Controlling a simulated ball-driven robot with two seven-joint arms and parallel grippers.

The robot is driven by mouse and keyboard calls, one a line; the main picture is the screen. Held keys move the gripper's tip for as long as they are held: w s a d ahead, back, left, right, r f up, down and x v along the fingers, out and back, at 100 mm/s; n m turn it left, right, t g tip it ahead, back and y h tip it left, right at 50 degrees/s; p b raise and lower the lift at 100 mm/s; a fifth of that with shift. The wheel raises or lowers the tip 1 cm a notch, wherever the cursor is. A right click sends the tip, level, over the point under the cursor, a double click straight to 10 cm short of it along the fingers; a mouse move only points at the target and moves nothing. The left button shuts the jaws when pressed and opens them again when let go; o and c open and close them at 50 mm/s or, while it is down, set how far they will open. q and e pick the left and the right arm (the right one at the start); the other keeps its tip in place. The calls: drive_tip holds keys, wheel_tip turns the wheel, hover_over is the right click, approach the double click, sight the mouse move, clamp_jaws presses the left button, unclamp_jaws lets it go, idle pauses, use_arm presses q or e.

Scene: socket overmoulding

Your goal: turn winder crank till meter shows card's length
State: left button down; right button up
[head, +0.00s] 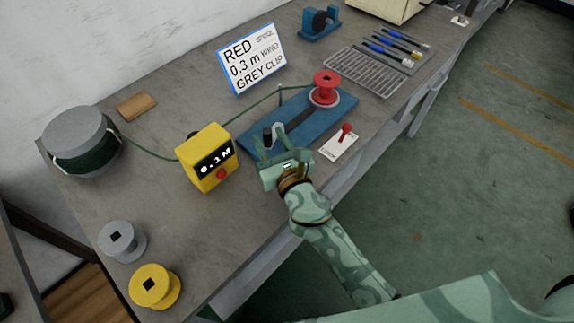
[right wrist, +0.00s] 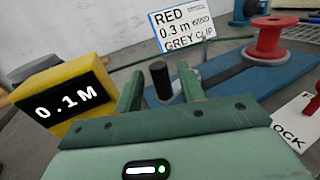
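The yellow meter (head: 195,172) reads 0.1 M; its display also shows in the right wrist view (right wrist: 68,102). The card (head: 251,58) reads RED, 0.3 m, WIND, GREY CLIP. The winder has a blue base (head: 309,118) and a red spool (head: 325,87) at its far end. The crank's black handle (right wrist: 160,80) stands upright at the near end. My right gripper (head: 275,150) is open at the handle; in the right wrist view its fingers (right wrist: 159,90) stand either side of it with visible gaps. Contact cannot be told. My left gripper is not in view.
A green cable (head: 152,152) runs from a drum (head: 77,140) past the meter toward the red spool. A white lock plate with a red lever (head: 346,130) lies right of my gripper. Grey (head: 122,241) and yellow (head: 155,286) spools stand front left. A wire rack (head: 364,72) lies behind.

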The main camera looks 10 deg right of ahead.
drive_tip(key=b+v, duration=0.2)
drive_tip(key=v, duration=1.1)
drive_tip(key=shift+s, duration=0.25)
drive_tip(key=shift+s+d, duration=0.15)
drive_tip(key=shift+s, duration=0.15)
